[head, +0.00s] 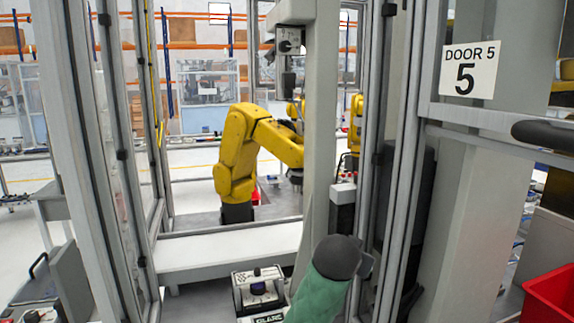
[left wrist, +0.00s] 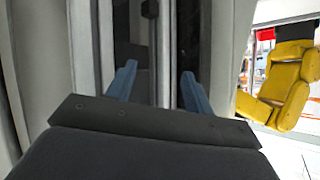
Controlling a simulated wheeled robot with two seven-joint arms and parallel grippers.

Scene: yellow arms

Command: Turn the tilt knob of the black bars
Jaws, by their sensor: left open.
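I cannot make out for certain which part is the tilt knob of the black bars. A small light box (head: 243,298) with a dark round knob (head: 258,288) on top stands low in the middle of the head view, with lettering on its front that is partly cut off. A grey unit (head: 290,42) with a dark round knob (head: 284,46) is mounted high on the pale post. My left gripper (left wrist: 159,68) shows in the left wrist view with its two blue fingers apart and nothing between them, before a dark panel. Neither gripper can be made out in the head view.
The pale post (head: 318,150) and metal door frames stand close around the opening. Beyond the white ledge (head: 230,252) is a yellow robot arm (head: 238,155), also at the right of the left wrist view (left wrist: 285,85). A red bin (head: 550,295) stands at lower right.

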